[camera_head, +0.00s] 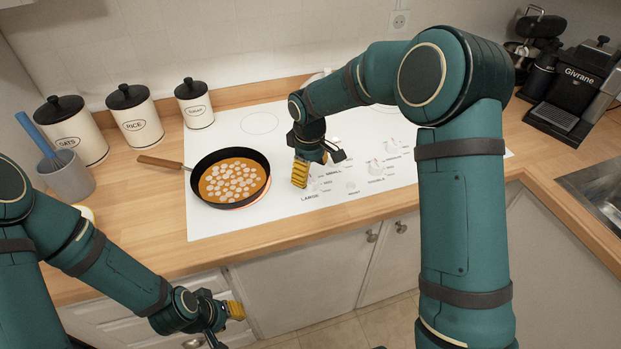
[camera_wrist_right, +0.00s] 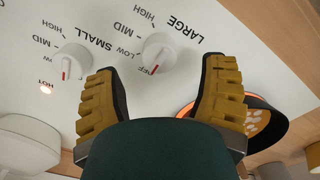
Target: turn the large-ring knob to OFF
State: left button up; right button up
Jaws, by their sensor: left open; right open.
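The large-ring knob (camera_wrist_right: 160,50) is a white dial in the right wrist view, beside the word LARGE. Contact cannot be told. In the head view my right gripper (camera_head: 319,166) is over the hob's front and mostly covers this knob. My left gripper (camera_head: 228,312) is open and empty, low before the cabinets.
The SMALL knob (camera_wrist_right: 70,63) is close beside one finger. A lit red HOT lamp (camera_wrist_right: 45,88) shows near it. A pan (camera_head: 204,203) of food stands on a red-glowing ring, left of my right gripper. Canisters (camera_head: 137,120) line the back left; a coffee machine (camera_head: 575,95) is at right.

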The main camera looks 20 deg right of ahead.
aim_at(310, 179)
notch_tip(310, 179, up, 8)
jog(key=shift+s+a, duration=0.1)
jog(key=shift+s, duration=0.05)
dwell(0.6)
